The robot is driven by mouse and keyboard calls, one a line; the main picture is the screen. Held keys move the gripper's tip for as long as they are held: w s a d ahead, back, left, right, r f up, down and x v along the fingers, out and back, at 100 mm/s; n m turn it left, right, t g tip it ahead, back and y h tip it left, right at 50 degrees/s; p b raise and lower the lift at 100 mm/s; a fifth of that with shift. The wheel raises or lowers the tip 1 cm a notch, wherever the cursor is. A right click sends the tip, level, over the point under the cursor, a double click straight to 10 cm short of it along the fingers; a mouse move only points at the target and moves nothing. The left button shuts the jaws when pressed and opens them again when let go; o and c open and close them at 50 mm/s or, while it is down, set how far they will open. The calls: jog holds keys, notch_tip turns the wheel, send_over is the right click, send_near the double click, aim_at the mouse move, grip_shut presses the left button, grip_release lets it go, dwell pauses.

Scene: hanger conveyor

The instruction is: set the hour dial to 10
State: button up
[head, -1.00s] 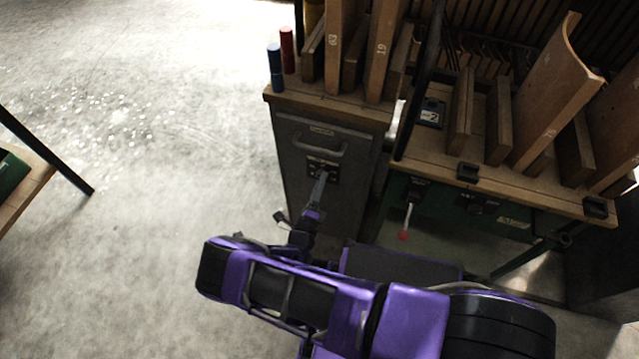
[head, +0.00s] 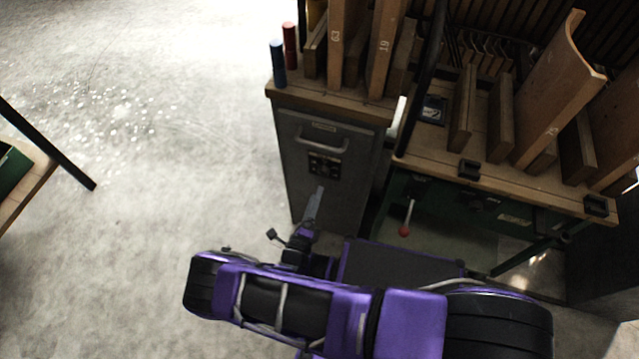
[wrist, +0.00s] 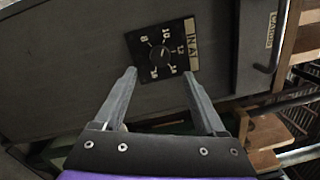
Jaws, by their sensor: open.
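The hour dial (wrist: 160,56) is a small round knob on a black square plate with pale numbers around it, among them 8 and 10. The plate is tilted in the wrist view, and the knob's setting is too small to read surely. In the head view the dial plate (head: 325,164) sits on the grey cabinet front below a handle. My gripper (wrist: 160,82) is open and empty. Its two grey fingers point at the cabinet, with the dial beyond and between their tips. In the head view my gripper (head: 317,190) is just below the plate, apart from the dial.
The grey cabinet (head: 298,185) has a bar handle (head: 322,146) above the dial. A red-knobbed lever (head: 405,229) hangs from the green bench at right. Wooden boards, a blue cylinder (head: 278,64) and a red cylinder stand on top.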

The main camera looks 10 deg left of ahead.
jog(key=s, duration=1.1)
jog(key=shift+a+f, duration=0.2)
jog(key=shift+f, duration=0.15)
jog(key=shift+w+a, duration=0.1)
